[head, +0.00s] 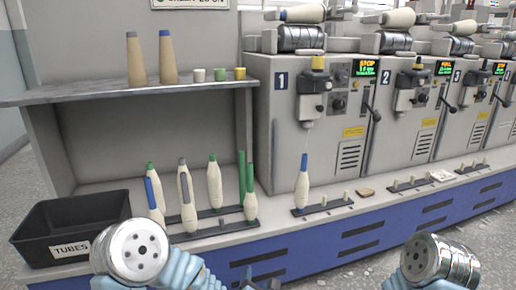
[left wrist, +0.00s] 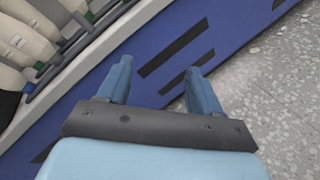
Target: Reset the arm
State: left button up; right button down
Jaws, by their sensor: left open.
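My left gripper (head: 262,284) shows only in part at the bottom edge of the head view, low in front of the blue bench front. In the left wrist view the left gripper (left wrist: 157,68) is open, with its two blue fingers apart and nothing between them. Beyond the fingers are the blue panel (left wrist: 225,28) with dark slots and the speckled floor. My right arm link (head: 440,260) is at the lower right of the head view; its gripper is out of view.
A black tubes bin (head: 70,260) stands left on the bench. Several bobbins, including one with a green tip (head: 214,183), stand on a dark peg rack (head: 215,232). A blue-tipped bobbin (head: 302,178) stands before machine 1 (head: 285,150). Two brown cones (head: 168,60) stand on the shelf.

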pick_arm(q)
jog(key=s+a+f+m+g+h, duration=0.1)
jog(key=s+a+f+m+g, duration=0.3)
jog(key=f+m, duration=0.3)
jog(key=s+a+f+m+g+h, duration=0.1)
jog(key=s+a+f+m+g, duration=0.15)
jog(key=s+f+m, duration=0.35)
jog(key=s+a+f+m+g+h, duration=0.1)
jog(key=s+a+f+m+g, duration=0.25)
jog(key=f+m, duration=0.35)
jog(key=s+a+f+m+g, duration=0.2)
jog(key=s+m+g, duration=0.25)
jog(key=s, duration=0.35)
notch_tip(320, 180, up, 12)
jog(key=m+h+p, duration=0.1)
jog(key=p, duration=1.1)
jog(key=shift+s+d+f+m, duration=0.15)
jog(key=shift+s+d+m, duration=0.15)
jog(key=shift+s+m, duration=0.05)
jog(key=shift+t, duration=0.25)
